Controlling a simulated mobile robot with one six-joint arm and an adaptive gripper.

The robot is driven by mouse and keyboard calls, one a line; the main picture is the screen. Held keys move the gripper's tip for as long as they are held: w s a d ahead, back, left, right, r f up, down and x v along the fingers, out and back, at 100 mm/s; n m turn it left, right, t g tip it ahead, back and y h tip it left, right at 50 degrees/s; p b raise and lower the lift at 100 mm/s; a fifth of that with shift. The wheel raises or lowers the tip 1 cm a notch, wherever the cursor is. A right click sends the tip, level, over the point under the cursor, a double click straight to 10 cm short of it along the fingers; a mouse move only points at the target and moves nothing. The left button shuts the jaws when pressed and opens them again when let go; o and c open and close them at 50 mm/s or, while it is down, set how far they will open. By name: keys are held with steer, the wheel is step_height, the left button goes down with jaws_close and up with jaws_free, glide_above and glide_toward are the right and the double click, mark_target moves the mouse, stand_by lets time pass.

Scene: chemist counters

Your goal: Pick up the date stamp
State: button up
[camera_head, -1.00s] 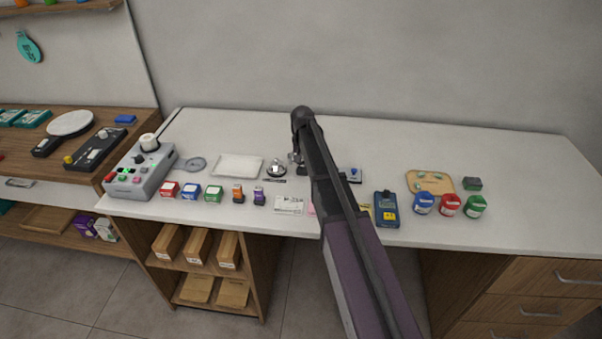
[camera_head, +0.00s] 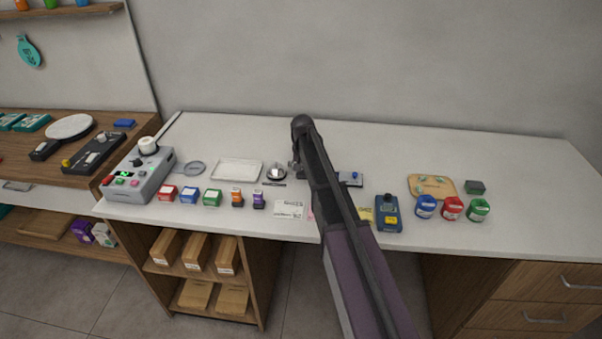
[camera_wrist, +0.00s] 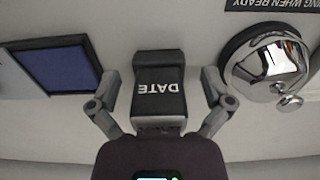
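The date stamp (camera_wrist: 158,70) is a dark block with the word DATE in white, upside down in the wrist view. My gripper (camera_wrist: 161,82) is open, with one finger on each side of the stamp. A gap shows between each finger and the stamp, so neither seems to touch it. In the head view my arm hides the stamp and most of my gripper.
A chrome bell (camera_wrist: 268,65) stands close beside the right finger in the wrist view; it also shows in the head view (camera_head: 276,172). A blue ink pad (camera_wrist: 55,68) lies left of the gripper. Paper slips, small boxes and jars line the counter (camera_head: 420,155).

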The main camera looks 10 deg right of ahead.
steer(key=c, duration=1.2)
steer(key=shift+r, duration=0.15)
step_height(320, 180, up, 3)
steer(key=p, duration=0.3)
steer(key=shift+r+p, duration=0.15)
steer(key=shift+p, duration=0.2)
steer(key=s, duration=0.5)
steer(key=s+d+r+p, duration=0.1)
steer(key=s, duration=0.4)
steer(key=s+d, duration=0.1)
steer(key=s, duration=0.5)
steer(key=shift+r, duration=0.2)
steer(key=o, duration=0.7)
steer(key=c, duration=0.3)
steer(key=shift+c, duration=0.2)
